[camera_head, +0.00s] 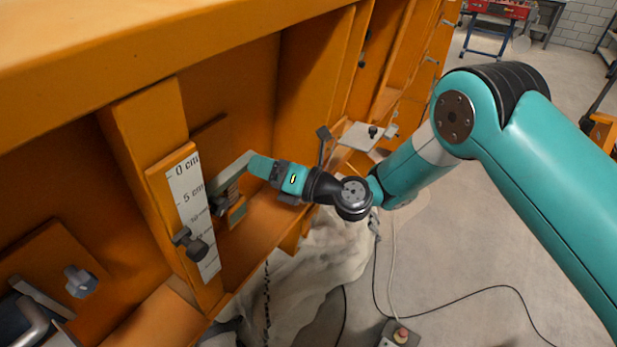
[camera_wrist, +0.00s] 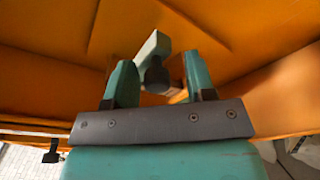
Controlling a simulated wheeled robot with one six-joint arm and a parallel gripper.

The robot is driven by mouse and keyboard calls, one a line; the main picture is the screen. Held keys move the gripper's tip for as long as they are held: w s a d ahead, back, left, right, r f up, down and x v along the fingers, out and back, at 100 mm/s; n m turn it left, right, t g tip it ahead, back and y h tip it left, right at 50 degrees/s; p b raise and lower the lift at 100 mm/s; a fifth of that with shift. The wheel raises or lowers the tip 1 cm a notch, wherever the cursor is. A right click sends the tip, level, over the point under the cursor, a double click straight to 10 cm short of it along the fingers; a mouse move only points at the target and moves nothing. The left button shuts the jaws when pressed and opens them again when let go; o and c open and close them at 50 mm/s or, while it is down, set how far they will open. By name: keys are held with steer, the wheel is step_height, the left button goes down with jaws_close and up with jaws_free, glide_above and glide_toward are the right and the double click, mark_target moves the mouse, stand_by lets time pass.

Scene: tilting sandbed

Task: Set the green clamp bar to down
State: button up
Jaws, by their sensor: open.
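The green clamp bar, a pale grey-green bar (camera_wrist: 152,47), shows in the wrist view just beyond and between my fingertips. A dark round knob (camera_wrist: 156,76) sits at its lower end, between the fingers. The bar slants up and to the right in that view. My gripper (camera_wrist: 160,80) is open, with a teal finger on either side of the knob; I cannot tell whether either touches it. In the head view my gripper (camera_head: 238,190) reaches into the orange recess right of the scale, where finger and bar overlap and are hard to tell apart.
A white centimetre scale (camera_head: 192,212) with a dark clamp knob (camera_head: 191,244) stands on the orange frame left of my gripper. Another metal knob (camera_head: 81,282) is at lower left. A grey plate (camera_head: 361,136) projects beyond my gripper. Open floor lies to the right, with cables.

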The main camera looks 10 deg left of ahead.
steer(key=b+v, duration=1.7)
steer(key=b, duration=0.5)
steer(key=shift+d, duration=0.25)
